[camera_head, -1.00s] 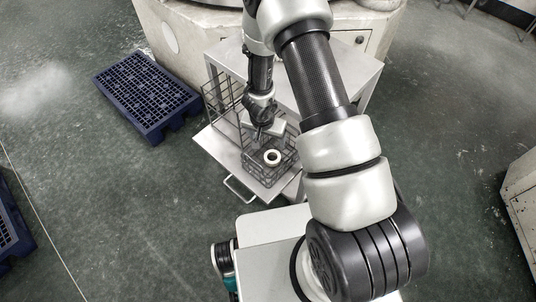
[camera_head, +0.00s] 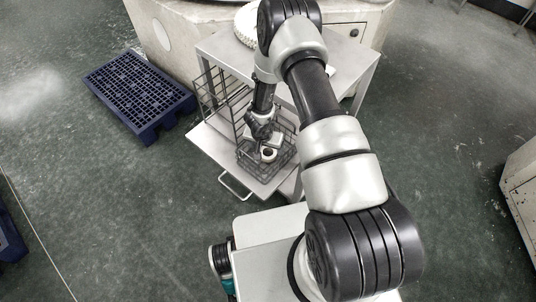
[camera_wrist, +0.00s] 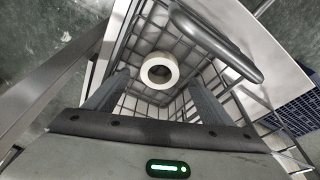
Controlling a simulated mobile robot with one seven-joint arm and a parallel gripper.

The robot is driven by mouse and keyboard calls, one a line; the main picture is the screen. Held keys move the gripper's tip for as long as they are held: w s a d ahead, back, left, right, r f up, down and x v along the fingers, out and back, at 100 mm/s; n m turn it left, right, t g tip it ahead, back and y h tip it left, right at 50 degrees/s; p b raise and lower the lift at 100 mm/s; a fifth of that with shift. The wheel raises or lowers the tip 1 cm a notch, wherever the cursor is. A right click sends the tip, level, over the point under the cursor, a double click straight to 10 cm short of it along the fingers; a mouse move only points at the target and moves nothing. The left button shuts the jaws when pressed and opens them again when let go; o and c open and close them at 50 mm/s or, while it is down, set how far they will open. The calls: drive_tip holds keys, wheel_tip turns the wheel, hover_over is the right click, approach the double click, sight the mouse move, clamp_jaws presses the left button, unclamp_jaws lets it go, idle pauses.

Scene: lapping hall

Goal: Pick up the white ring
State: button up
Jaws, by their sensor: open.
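The white ring (camera_head: 269,154) lies inside a wire basket (camera_head: 284,163) on the metal trolley's lower shelf. In the wrist view the ring (camera_wrist: 160,70) shows its round hole and sits ahead of the fingers, close to the basket's wire wall. My gripper (camera_head: 262,143) is over the basket, just behind the ring in the head view. In the wrist view my gripper (camera_wrist: 155,93) has its two fingers wide apart, with nothing between them. I cannot tell the exact height gap between fingertips and ring.
A taller wire rack (camera_head: 217,103) stands left of the basket. The trolley's upper shelf (camera_head: 343,50) is behind and right. A thick grey bar (camera_wrist: 215,40) passes close to the ring in the wrist view. A blue pallet (camera_head: 140,92) lies on the floor at left.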

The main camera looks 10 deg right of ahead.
sight(268, 154)
drive_tip(key=x, duration=0.3)
drive_tip(key=shift+d+f, duration=0.1)
drive_tip(key=shift+f, duration=0.3)
drive_tip(key=c, duration=1.3)
